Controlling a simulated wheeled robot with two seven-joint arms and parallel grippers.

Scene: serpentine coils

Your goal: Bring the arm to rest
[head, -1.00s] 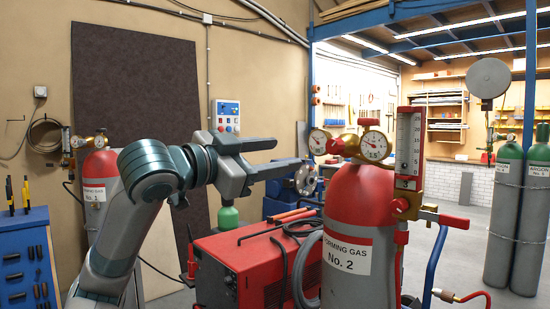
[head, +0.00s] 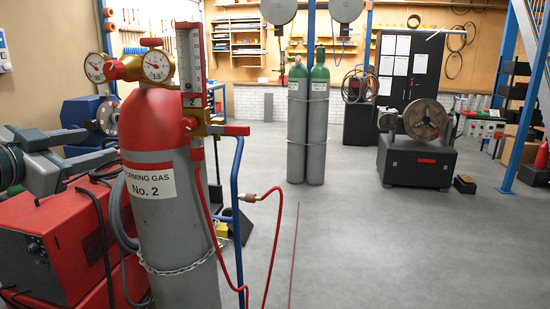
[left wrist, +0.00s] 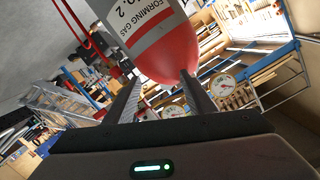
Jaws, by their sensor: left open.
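My left gripper (head: 97,147) is at the left edge of the head view, with its two fingers apart and nothing between them that I can make out. It points right, toward the grey gas cylinder with a red top (head: 160,225), labelled "Forming Gas No. 2". In the head view the lower fingertip lies close to the cylinder's left edge; I cannot tell the gap in depth. In the left wrist view the open fingers (left wrist: 160,90) point toward the same cylinder's red shoulder (left wrist: 172,62), upside down there. Most of my left arm is outside the head view. My right gripper is not in view.
Gauges (head: 156,65) and a flow tube (head: 190,65) top the cylinder. A red hose (head: 275,240) hangs right of it. A red welding machine (head: 60,240) stands below my gripper. Green-topped cylinders (head: 318,120) stand farther back.

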